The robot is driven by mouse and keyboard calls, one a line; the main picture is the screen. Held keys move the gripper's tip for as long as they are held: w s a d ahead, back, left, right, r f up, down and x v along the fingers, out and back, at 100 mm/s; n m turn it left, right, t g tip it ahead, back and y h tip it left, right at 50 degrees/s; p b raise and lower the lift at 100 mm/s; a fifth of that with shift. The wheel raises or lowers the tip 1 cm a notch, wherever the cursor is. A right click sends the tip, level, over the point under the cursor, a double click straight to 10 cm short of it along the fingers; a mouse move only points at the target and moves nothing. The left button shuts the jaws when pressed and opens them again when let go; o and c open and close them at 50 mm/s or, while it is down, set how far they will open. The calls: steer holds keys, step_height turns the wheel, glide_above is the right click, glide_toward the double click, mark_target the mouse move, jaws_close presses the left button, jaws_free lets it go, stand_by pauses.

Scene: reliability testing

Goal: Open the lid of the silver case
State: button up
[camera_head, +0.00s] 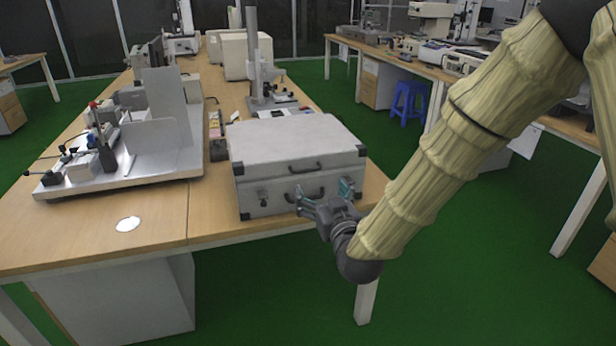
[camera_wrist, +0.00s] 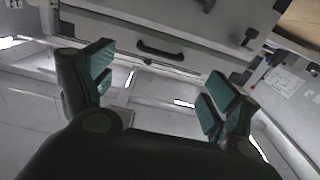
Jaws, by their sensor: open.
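The silver case (camera_head: 248,190) lies on the wooden table with its lid (camera_head: 290,140) closed. Its front carries a dark upper handle (camera_head: 306,167), a lower handle (camera_head: 304,196) and a latch (camera_head: 263,196). My gripper (camera_head: 323,196) is in front of the case's front face, toward its right side, and hides part of it. Its teal-padded fingers are spread and empty. In the wrist view my gripper (camera_wrist: 158,85) shows open, with a dark handle (camera_wrist: 160,48) beyond and between the fingers. The exact gap to the case cannot be told.
A metal fixture on a base plate (camera_head: 150,178) stands left of the case. A stand (camera_head: 253,60) and a white box (camera_head: 240,55) are behind it. A white disc (camera_head: 128,224) lies on the bare front left of the table.

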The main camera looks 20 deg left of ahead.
mark_target(308, 171)
steer(key=x, duration=1.1)
steer(key=shift+s, duration=0.1)
